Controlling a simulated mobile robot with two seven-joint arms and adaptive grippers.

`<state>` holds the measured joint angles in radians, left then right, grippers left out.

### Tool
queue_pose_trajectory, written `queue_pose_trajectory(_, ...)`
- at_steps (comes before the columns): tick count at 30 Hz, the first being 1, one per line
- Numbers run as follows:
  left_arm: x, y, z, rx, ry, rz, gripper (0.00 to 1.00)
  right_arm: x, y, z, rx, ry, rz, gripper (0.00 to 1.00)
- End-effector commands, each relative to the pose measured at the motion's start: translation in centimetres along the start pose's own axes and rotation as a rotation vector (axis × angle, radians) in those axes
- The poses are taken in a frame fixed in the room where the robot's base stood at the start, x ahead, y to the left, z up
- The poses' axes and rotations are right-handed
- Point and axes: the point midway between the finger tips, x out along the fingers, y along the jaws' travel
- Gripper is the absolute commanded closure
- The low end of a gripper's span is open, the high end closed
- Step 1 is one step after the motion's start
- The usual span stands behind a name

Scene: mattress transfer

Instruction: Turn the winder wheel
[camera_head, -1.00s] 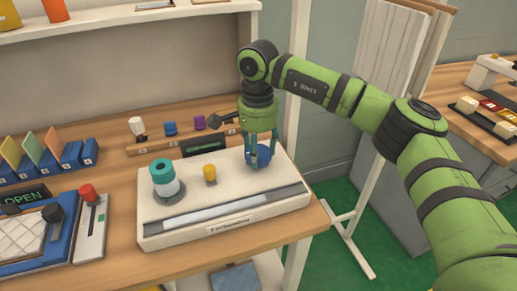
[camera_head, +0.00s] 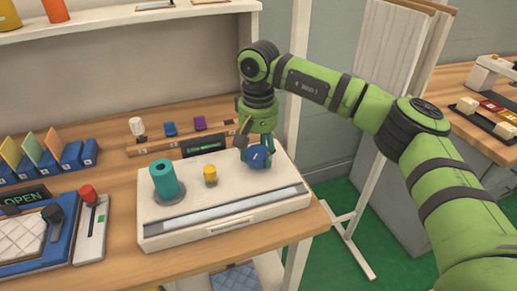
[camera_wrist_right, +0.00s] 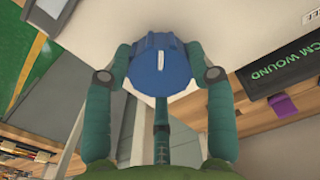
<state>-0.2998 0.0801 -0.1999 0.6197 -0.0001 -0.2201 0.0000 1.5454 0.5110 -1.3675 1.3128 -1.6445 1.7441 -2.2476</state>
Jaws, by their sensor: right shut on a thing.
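The blue winder wheel (camera_head: 260,158) sits at the right end of the white winder box (camera_head: 225,180). It has a white line on its top. My right gripper (camera_head: 257,148) points down over it and is shut on its rim. In the right wrist view the gripper's fingers (camera_wrist_right: 160,80) reach around the wheel (camera_wrist_right: 160,68). A teal spool (camera_head: 164,177) stands upright at the box's left end, and a small yellow post (camera_head: 210,173) stands between them. My left gripper is not in view.
A dark display (camera_head: 204,146) stands behind the box; in the wrist view its text reads "CM WOUND" (camera_wrist_right: 285,65). Behind is a wooden rack (camera_head: 190,140) with several coloured pieces. A panel with a red-knobbed lever (camera_head: 88,193) stands left of the box.

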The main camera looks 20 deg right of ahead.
Motion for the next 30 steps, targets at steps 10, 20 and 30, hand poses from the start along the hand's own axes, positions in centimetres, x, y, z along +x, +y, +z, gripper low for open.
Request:
queue_pose_trajectory(10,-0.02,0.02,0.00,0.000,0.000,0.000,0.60,0.48,-0.03,0.43,-0.231,-0.018,0.003,0.77)
queue_pose_trajectory(20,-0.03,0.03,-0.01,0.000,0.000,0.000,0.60,0.58,0.07,0.47,-0.313,-0.022,0.005,0.77)
queue_pose_trajectory(30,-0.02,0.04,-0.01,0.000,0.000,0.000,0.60,0.61,0.14,0.48,-0.318,-0.023,0.006,0.77)
